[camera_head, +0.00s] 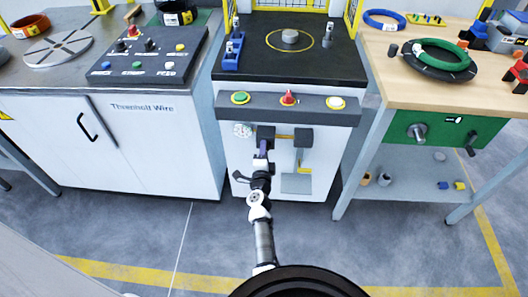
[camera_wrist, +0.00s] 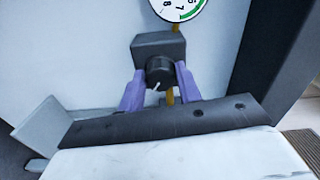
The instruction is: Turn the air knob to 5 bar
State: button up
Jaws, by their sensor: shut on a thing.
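The air knob (camera_wrist: 159,72) is a dark round knob with a small white mark on its rim. It sits on the front of a dark grey regulator block (camera_wrist: 157,44) on the white cabinet face. My gripper (camera_wrist: 160,82) has its purple fingers on either side of the knob, shut on it. In the head view my gripper (camera_head: 264,150) covers the knob at the left block. The pressure gauge (camera_head: 242,130) is white and round, beside the block. In the wrist view its dial (camera_wrist: 180,8) is cut by the top edge, and I cannot read its needle.
A second dark block (camera_head: 303,136) hangs to the right, joined by a yellow pipe. A wooden bench (camera_head: 440,91) stands to the right.

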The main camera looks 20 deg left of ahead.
jog(key=shift+w+r+m, duration=0.1)
jog(key=shift+m, duration=0.4)
jog(key=o, duration=0.9)
jog(key=shift+o, duration=0.2)
